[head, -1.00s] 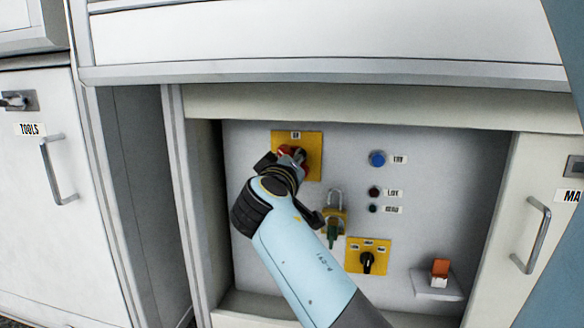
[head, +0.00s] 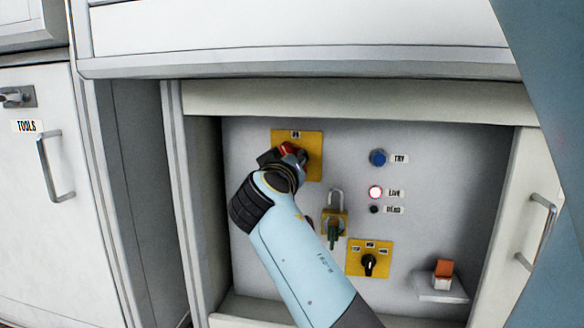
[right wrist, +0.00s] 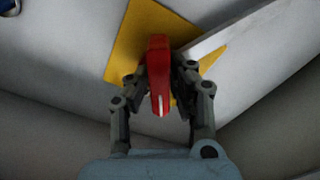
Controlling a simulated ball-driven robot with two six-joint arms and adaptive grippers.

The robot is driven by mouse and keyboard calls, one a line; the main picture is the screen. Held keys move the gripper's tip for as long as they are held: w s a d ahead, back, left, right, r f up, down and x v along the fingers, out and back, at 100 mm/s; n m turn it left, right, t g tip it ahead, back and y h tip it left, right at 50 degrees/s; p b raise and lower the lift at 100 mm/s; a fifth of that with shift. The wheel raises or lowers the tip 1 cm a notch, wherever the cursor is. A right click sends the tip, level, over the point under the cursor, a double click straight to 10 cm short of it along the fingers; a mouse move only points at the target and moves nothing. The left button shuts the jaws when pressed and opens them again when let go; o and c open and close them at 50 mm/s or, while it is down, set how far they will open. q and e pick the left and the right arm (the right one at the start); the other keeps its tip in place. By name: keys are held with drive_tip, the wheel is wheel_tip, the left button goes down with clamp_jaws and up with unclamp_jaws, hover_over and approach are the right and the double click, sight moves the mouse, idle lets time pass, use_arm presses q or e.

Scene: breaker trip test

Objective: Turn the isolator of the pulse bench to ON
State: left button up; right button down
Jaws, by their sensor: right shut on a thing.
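The isolator's red handle (head: 289,148) sits on a yellow plate (head: 313,165) at the upper left of the bench panel. My right gripper (head: 283,156) reaches up to it and covers part of it. In the right wrist view the red handle (right wrist: 158,52) stands between both fingers of the gripper (right wrist: 161,80), which are shut on it, with the yellow plate (right wrist: 135,40) behind. The plate's label is too small to read. The lamp labelled LIVE (head: 375,192) glows. The lamp below it (head: 374,209) is dark. My left gripper is not in view.
A blue TRY button (head: 377,158) is at the right. A padlock (head: 335,222) with a green part and a black selector knob (head: 368,264) sit below the isolator. An orange and white block (head: 443,268) stands on a small shelf. The recess walls enclose the panel.

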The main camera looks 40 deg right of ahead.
drive_tip(key=shift+f, duration=0.15)
drive_tip(key=shift+f+m+b, duration=0.1)
drive_tip(key=shift+m+b, duration=0.35)
drive_tip(key=shift+m, duration=2.15)
drive_tip(key=c, duration=1.1)
unclamp_jaws()
drive_tip(key=shift+r, duration=0.2)
